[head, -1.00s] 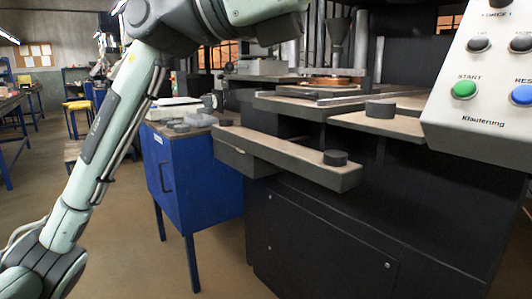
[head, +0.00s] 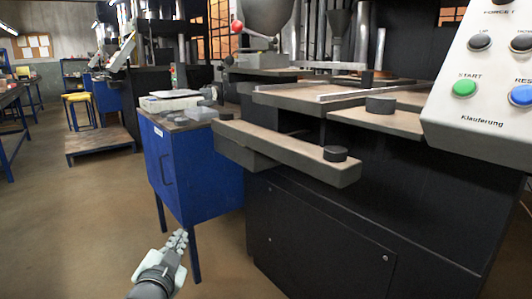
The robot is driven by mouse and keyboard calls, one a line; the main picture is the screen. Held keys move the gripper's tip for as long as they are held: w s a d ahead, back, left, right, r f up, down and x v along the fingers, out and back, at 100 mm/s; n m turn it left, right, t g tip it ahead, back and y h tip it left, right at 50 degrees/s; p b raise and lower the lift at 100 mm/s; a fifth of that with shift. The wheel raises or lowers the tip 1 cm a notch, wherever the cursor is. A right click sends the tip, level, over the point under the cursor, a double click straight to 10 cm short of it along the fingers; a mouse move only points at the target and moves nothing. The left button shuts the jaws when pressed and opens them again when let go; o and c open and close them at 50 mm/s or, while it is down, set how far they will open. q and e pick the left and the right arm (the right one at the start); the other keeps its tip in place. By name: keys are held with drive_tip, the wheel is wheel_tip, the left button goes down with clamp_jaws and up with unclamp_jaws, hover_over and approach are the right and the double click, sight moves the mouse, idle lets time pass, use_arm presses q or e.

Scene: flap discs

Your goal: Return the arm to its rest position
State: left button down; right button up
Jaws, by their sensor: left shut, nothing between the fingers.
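My left gripper (head: 180,239) is low in the head view, left of the middle, with its fingers pointing up and slightly right. Its fingers are together with nothing between them. It is in front of the legs of a blue cabinet (head: 196,172) and over the brown floor. Its wrist shows just below it, and the rest of the arm is out of the picture. My right gripper is not in view.
A black machine (head: 320,225) with tan-topped ledges fills the right side. Dark discs stand on its ledges (head: 335,153) (head: 380,105). A control panel (head: 480,85) with green and blue buttons is at upper right. The floor (head: 90,220) at left is clear.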

use_arm(q)
drive_tip(key=s+a+f+n+g+y, duration=0.1)
drive_tip(key=s+a+f+g, duration=0.15)
drive_tip(key=s+f, duration=0.45)
drive_tip(key=s+a+f+n+g, duration=0.2)
drive_tip(key=s+f+g, duration=0.2)
drive_tip(key=f, duration=0.7)
drive_tip(key=s+a+f+n+g, duration=0.1)
drive_tip(key=s+f+g, duration=0.2)
drive_tip(key=s+f, duration=0.3)
drive_tip(key=s+a+f+n+g, duration=0.1)
drive_tip(key=s+f+g, duration=0.3)
drive_tip(key=s, duration=1.1)
wheel_tip(320, 180, down, 3)
drive_tip(key=shift+f, duration=0.2)
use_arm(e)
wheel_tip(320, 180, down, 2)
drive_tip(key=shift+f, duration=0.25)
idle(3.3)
